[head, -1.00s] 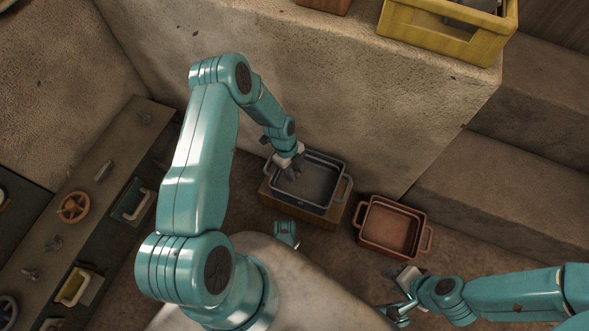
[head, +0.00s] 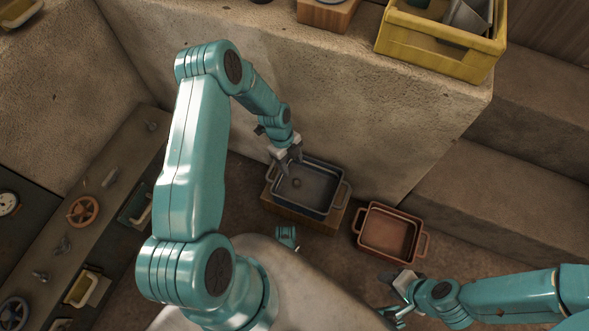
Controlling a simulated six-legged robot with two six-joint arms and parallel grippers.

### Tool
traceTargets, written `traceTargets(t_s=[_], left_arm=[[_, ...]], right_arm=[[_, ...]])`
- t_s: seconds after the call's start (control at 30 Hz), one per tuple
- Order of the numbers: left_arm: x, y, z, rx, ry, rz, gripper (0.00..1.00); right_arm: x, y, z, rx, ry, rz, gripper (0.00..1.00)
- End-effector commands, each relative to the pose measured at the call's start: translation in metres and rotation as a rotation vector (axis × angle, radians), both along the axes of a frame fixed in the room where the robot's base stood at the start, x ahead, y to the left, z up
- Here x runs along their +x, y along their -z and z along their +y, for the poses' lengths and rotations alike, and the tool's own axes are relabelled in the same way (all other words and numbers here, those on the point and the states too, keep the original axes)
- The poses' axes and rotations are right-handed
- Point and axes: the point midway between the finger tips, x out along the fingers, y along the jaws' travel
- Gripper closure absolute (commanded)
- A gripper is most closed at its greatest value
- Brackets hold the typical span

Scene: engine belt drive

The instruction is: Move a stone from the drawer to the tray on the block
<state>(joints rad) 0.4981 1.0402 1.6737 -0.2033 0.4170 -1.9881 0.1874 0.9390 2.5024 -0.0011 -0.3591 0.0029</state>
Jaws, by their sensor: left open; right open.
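A dark blue-grey tray (head: 320,206) with side handles sits on a wooden block (head: 285,209) against the stone wall. A small dark round stone (head: 297,183) lies on the tray's floor, towards its left side. My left gripper (head: 289,164) is open and empty, just above the tray's back left corner and apart from the stone. My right gripper (head: 396,296) is open and empty, low at the right, in front of the red-brown tray. A drawer with a pale handle (head: 137,207) is set in the panel at the left; its inside is not clear.
A red-brown tray (head: 390,233) stands empty on the floor right of the block. A yellow crate (head: 440,42) with grey items stands on the ledge above. The left panel carries an orange valve wheel (head: 83,211) and another pale-handled drawer (head: 84,288). Stone steps (head: 500,200) rise at the right.

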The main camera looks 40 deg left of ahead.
Motion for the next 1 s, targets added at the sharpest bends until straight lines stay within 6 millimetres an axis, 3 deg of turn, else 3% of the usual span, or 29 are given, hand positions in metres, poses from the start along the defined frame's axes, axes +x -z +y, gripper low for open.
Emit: traceTargets(t_s=[0.03, 0.13, 0.37, 0.47, 0.7, 0.83, 1.0], left_arm=[[0.000, -0.015, 0.004, 0.001, -0.001, -0.001, 0.44], [0.001, -0.030, 0.008, 0.000, -0.001, 0.000, 0.44], [-0.002, -0.043, 0.004, -0.006, -0.044, 0.012, 0.44], [-0.011, -0.041, -0.024, -0.020, -0.207, 0.052, 0.44], [-0.070, -0.044, -0.122, -0.066, -0.962, 0.261, 0.44], [-0.108, -0.053, -0.155, -0.073, -1.352, 0.382, 0.44], [-0.141, -0.063, -0.174, -0.075, -1.681, 0.481, 0.44]], right_arm=[[-0.001, -0.007, 0.001, 0.000, -0.004, 0.002, 0.57], [-0.002, -0.010, 0.002, 0.002, -0.008, 0.003, 0.57], [-0.003, -0.013, 0.003, 0.002, -0.012, 0.005, 0.57], [-0.003, -0.013, 0.003, 0.002, -0.012, 0.005, 0.57], [-0.003, -0.013, 0.003, 0.002, -0.011, 0.005, 0.57], [-0.003, -0.013, 0.003, 0.002, -0.011, 0.004, 0.57], [-0.003, -0.013, 0.003, 0.002, -0.011, 0.004, 0.57]])
